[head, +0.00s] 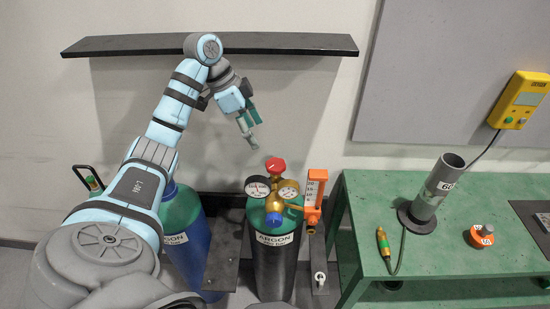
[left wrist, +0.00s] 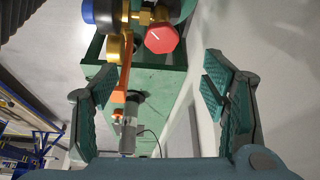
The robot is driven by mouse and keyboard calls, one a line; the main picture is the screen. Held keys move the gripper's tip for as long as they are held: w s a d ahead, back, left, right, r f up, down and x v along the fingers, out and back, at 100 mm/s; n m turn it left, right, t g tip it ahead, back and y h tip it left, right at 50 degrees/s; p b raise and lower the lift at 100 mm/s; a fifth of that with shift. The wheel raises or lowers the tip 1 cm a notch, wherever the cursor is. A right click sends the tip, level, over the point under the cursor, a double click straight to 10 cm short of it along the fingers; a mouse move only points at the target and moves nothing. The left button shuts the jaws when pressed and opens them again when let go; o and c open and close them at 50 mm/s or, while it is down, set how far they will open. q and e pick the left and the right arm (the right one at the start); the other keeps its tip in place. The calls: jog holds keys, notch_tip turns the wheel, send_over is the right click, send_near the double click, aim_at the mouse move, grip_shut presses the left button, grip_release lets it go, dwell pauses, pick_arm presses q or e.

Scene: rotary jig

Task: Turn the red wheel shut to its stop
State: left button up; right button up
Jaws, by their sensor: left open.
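The red wheel (head: 275,166) sits on top of the brass regulator (head: 275,199) of the dark argon cylinder (head: 274,259). The wheel also shows in the left wrist view (left wrist: 161,39), with a white mark on its face. My left gripper (head: 254,134) is up and to the left of the wheel, apart from it. In the left wrist view its two green-padded fingers (left wrist: 160,85) are spread wide with nothing between them close by. The wheel lies beyond the fingertips, near the top of that view. My right gripper is not in view.
Two gauges (head: 258,187) and an orange flowmeter (head: 313,192) crowd around the wheel. A blue cylinder (head: 187,245) stands to the left. A green bench (head: 365,205) with a grey tube (head: 437,186) is at the right. A dark shelf (head: 290,42) runs along the wall behind my arm.

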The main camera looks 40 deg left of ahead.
pick_arm(q)
jog(key=b, duration=0.4)
send_over(275, 164)
jog(key=s+a, duration=0.2)
jog(key=s, duration=0.1)
notch_tip(275, 164, down, 6)
jog(key=f, duration=0.1)
jog(key=w+f, duration=0.1)
jog(key=w+d+f, duration=0.1)
jog(key=f, duration=0.2)
jog(key=shift+w+d, duration=0.25)
jog(key=shift+w, duration=0.15)
jog(key=shift+d+f, duration=0.1)
jog(key=shift+f, duration=0.2)
jog(key=shift+s, duration=0.15)
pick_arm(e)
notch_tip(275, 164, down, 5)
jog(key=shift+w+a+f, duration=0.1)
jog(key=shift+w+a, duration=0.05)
pick_arm(q)
jog(key=c, duration=1.1)
jog(key=shift+c, duration=0.2)
jog(key=shift+p, duration=0.35)
